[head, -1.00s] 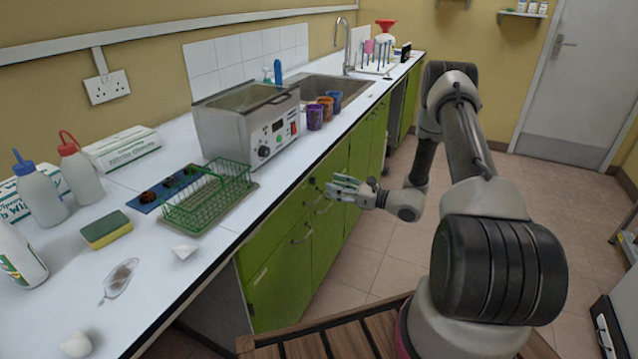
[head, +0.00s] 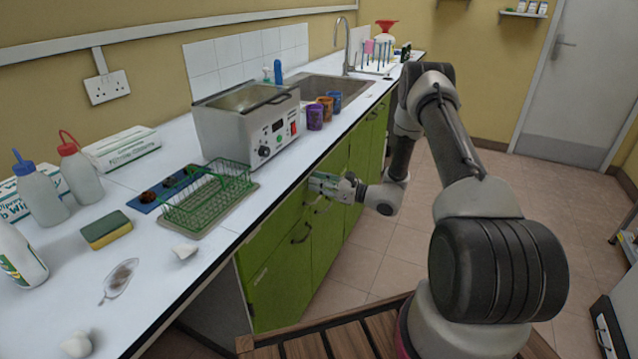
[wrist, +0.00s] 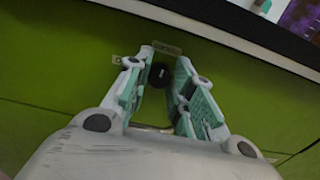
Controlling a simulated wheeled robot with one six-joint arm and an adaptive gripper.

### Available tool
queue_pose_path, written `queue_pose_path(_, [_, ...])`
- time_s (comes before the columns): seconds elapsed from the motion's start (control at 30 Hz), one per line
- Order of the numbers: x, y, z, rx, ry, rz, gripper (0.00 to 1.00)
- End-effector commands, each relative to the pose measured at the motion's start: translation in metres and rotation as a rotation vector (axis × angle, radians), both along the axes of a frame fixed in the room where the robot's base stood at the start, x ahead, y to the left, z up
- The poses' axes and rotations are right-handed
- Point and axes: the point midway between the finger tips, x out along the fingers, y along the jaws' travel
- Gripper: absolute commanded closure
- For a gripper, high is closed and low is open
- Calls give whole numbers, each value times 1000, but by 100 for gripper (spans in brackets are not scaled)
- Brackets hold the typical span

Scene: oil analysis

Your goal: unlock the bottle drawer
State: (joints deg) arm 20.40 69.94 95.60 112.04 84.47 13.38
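The green drawer front (wrist: 70,62) fills much of the wrist view, just under the worktop edge. A small dark round part (wrist: 158,73), which looks like a lock or knob, sits on it. A small pale plate (wrist: 165,47) shows just above the round part. My gripper (wrist: 164,58) is open, with one finger on each side of the round part. I cannot tell whether the fingers touch it. In the head view my gripper (head: 316,184) is up against the green cabinet front and hides the spot in front of it.
The white worktop (head: 225,240) overhangs the green fronts close above my gripper. A metal bath (head: 245,125) and several cups (head: 315,116) stand on it. A cabinet handle (head: 301,236) sticks out below left. The tiled floor (head: 380,245) is clear.

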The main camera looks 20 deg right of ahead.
Motion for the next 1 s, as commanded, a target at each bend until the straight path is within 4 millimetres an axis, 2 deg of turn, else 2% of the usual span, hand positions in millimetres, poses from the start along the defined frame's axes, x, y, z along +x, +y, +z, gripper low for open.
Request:
queue_pose_path(0.47, [0,0,0,-68,-73,0,100])
queue_pose_path(1.0, [-1,1,0,-391,-418,0,100])
